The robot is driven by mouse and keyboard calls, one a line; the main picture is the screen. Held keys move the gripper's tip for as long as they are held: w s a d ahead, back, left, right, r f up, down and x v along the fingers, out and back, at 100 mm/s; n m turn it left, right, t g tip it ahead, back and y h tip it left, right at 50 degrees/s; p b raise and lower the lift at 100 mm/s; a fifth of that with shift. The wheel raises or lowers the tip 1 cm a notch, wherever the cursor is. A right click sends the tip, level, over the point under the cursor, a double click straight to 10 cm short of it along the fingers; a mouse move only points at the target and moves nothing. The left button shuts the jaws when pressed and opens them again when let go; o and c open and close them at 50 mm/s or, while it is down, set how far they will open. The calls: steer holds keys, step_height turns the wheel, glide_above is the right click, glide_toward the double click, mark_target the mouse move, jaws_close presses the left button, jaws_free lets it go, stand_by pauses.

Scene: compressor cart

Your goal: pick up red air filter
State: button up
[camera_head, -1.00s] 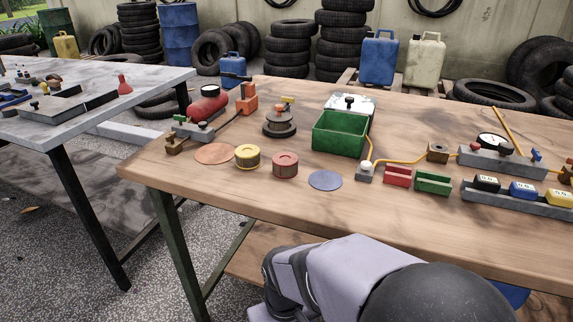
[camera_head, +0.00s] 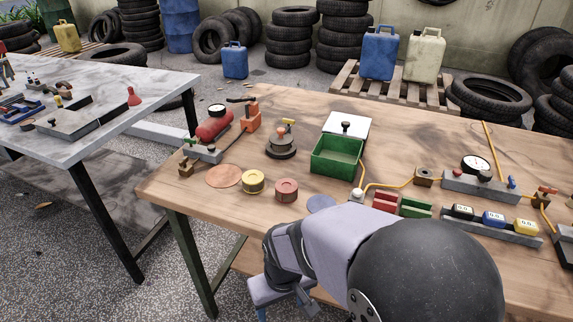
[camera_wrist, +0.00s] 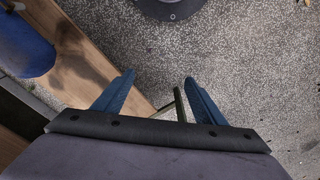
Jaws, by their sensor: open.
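The red air filter (camera_head: 286,190) is a short round canister standing on the wooden workbench (camera_head: 330,255), just right of a yellow canister (camera_head: 252,181). My gripper (camera_wrist: 150,88) shows in the wrist view with two blue fingers spread apart and nothing between them. That view looks down at speckled floor beside the bench edge, and the red filter is not in it. In the head view my arm is at the front edge of the bench, below and right of the filter, apart from it.
A copper disc (camera_head: 224,175) and a blue disc (camera_head: 321,203) lie beside the canisters. A green bin (camera_head: 337,156) and a dark round housing (camera_head: 281,145) stand behind. Yellow hose, red and green blocks (camera_head: 415,207) and gauges occupy the right. A marble table (camera_head: 150,88) stands left.

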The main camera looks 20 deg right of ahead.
steer(key=w+r+t+p, duration=0.1)
steer(key=w+r+p, duration=0.2)
steer(key=r+p, duration=0.85)
steer(key=w+r+t+p, duration=0.1)
steer(key=w+r+p, duration=0.1)
steer(key=r+p, duration=0.95)
steer(key=r+m+g, duration=0.1)
steer(key=m+g, duration=0.2)
steer(key=m, duration=0.3)
glide_above(286, 186)
steer(key=s, duration=0.2)
steer(key=shift+w+a, duration=0.25)
steer(key=shift+a, duration=0.15)
steer(key=shift+w+d+m, duration=0.35)
steer(key=shift+d+m, duration=0.05)
steer(key=shift+d, duration=0.05)
steer(key=shift+f+p, duration=0.55)
steer(key=shift+f, duration=0.4)
steer(key=shift+w+f+p, duration=0.2)
steer(key=shift+f+p, duration=0.35)
steer(key=shift+f, duration=0.8)
steer(key=shift+w+f+p, duration=0.2)
steer(key=shift+f+p, duration=0.3)
steer(key=shift+f, duration=0.85)
steer(key=c, duration=1.1)
